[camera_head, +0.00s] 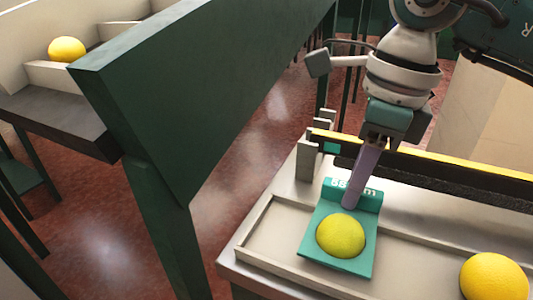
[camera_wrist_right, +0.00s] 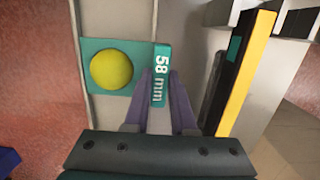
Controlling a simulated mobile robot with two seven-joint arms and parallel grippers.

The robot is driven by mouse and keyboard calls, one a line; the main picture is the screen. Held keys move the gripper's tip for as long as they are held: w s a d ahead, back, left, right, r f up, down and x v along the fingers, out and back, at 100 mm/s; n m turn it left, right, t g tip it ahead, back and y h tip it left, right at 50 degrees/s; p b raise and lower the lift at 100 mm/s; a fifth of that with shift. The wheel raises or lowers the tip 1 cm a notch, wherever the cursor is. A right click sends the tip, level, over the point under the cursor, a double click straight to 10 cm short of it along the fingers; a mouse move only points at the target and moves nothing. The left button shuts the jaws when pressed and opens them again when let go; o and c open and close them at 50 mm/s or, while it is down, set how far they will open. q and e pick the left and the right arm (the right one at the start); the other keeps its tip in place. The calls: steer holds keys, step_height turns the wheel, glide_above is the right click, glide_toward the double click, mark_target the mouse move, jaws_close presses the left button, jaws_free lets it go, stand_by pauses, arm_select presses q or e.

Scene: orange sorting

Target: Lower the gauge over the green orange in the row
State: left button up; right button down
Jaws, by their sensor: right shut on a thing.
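The gauge (camera_head: 360,264) is a teal plate with a raised tab marked "58 mm". It also shows in the wrist view (camera_wrist_right: 90,46). The green orange (camera_head: 341,236), yellow-green in colour, shows through the plate's hole, with the plate around it; it appears in the wrist view too (camera_wrist_right: 111,70). My right gripper (camera_head: 350,203) is shut on the gauge's tab, beside the orange, with its purple fingers (camera_wrist_right: 160,90) on the tab. The plate lies low over the tray; whether it touches the tray floor I cannot tell. My left gripper is not in view.
A yellow-orange fruit (camera_head: 493,277) sits further right in the metal tray (camera_head: 265,228). A yellow-and-black bar (camera_head: 450,165) runs behind the tray, near a slotted grey rack (camera_head: 304,160). A dark green beam (camera_head: 190,90) stands left. Another orange (camera_head: 67,49) lies in a compartment at upper left.

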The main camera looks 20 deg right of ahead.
steer(key=shift+r+p, duration=1)
steer(key=shift+r, duration=0.5)
steer(key=shift+r+p, duration=1.7)
steer(key=shift+r, duration=0.45)
